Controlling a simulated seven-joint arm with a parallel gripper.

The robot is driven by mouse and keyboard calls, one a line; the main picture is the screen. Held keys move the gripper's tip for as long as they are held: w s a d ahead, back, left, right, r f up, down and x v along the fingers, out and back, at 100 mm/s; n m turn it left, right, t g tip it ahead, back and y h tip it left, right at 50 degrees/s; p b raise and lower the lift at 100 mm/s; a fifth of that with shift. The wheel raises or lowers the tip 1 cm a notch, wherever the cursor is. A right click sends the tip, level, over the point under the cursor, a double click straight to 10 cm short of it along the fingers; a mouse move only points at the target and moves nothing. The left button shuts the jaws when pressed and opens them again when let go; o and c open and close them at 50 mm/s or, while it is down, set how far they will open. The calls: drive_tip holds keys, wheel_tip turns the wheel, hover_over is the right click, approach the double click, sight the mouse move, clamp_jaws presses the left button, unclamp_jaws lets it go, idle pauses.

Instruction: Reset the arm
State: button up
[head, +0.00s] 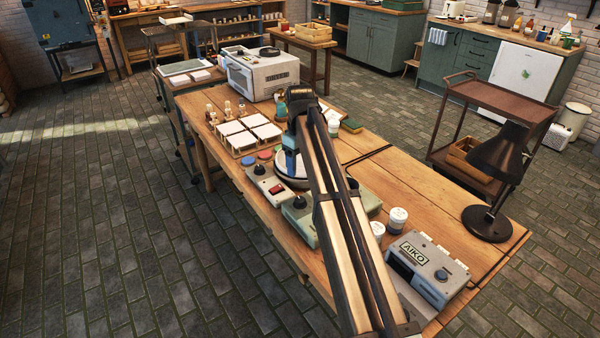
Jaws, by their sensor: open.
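My arm (340,220) rises from the bottom of the head view, reaches over the wooden workbench (430,195) and bends near the middle. Below the bend, a blue and pale part of my gripper (290,160) shows above a round pale wheel (293,181). The arm links hide most of it, and its fingertips are hard to make out. I see nothing held in it.
White square tiles (248,133) in a wooden rack, small bottles and a pale oven-like machine (262,75) stand on the bench's far half. A switch box (270,188), white jars (397,220), the AIKO box (432,268) and a black lamp (496,170) stand nearer.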

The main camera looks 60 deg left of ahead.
drive_tip(key=shift+r, duration=0.35)
idle(0.3)
